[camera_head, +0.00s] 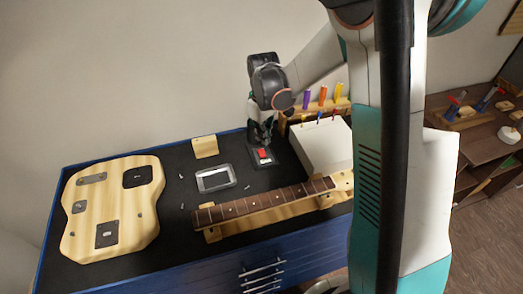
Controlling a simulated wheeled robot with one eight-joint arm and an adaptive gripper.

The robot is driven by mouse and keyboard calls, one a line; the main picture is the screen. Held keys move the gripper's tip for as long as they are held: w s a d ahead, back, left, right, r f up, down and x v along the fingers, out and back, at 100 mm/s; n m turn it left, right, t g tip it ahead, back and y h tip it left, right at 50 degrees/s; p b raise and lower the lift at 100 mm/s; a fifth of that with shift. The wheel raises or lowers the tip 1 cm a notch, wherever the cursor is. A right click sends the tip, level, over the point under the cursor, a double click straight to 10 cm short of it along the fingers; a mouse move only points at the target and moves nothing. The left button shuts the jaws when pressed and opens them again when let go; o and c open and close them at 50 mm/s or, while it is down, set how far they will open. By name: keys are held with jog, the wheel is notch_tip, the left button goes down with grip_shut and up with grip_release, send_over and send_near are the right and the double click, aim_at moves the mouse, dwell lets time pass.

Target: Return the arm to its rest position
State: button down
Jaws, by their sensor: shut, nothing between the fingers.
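My gripper (262,138) points down over the back of the workbench (165,268), just above a small dark device with a red part (264,156). The gripper is small and dark in this view; it is shut, with nothing visible in it. I cannot tell whether the fingertips touch the device. My arm reaches from the column at right, bent over the bench. The column hides the right end of the bench.
A wooden guitar body (112,215) lies at left. A guitar neck (262,204) rests on wooden supports at front. A small grey tray (214,179), a wooden block (204,146), a white box (318,146) and a screwdriver rack (342,104) are near the gripper. Loose screws lie on the mat.

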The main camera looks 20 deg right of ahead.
dwell(0.3)
jog(key=s+r+m+t+b, duration=0.4)
jog(key=s+r+t+b, duration=0.1)
jog(key=s+r, duration=0.95)
jog(key=s+f+m+t+b, duration=0.1)
jog(key=s+f+m+t, duration=0.1)
jog(key=s, duration=0.6)
jog(key=shift+s+f, duration=0.25)
jog(key=shift+f, duration=0.25)
